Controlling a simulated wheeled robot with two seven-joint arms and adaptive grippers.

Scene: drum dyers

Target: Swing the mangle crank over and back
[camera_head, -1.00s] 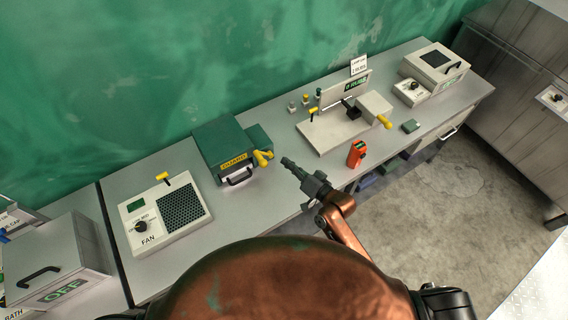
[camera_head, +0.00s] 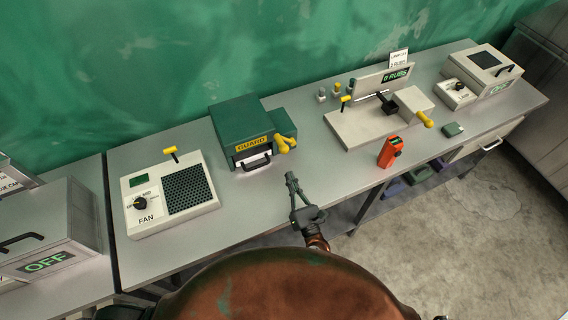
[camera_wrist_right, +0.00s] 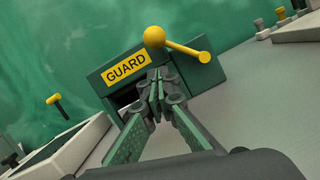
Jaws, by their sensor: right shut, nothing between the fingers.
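The green mangle box (camera_head: 240,128) with a yellow GUARD label stands at the back of the bench. Its yellow crank (camera_head: 285,143) is on the box's right side. In the right wrist view the crank (camera_wrist_right: 182,48) shows a round knob at the left and an arm sloping down to the right. My right gripper (camera_head: 291,177) is shut and empty, in front of the crank and apart from it in the head view. In the wrist view its fingertips (camera_wrist_right: 156,80) overlap the box front below the knob. My left gripper is not in view.
A FAN box (camera_head: 150,215) stands left of the mangle. To the right are a white rubbing device (camera_head: 350,125) with a yellow handle, an orange handheld device (camera_head: 390,152) and a small green block (camera_head: 453,129). The bench front between fan and orange device is mostly clear.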

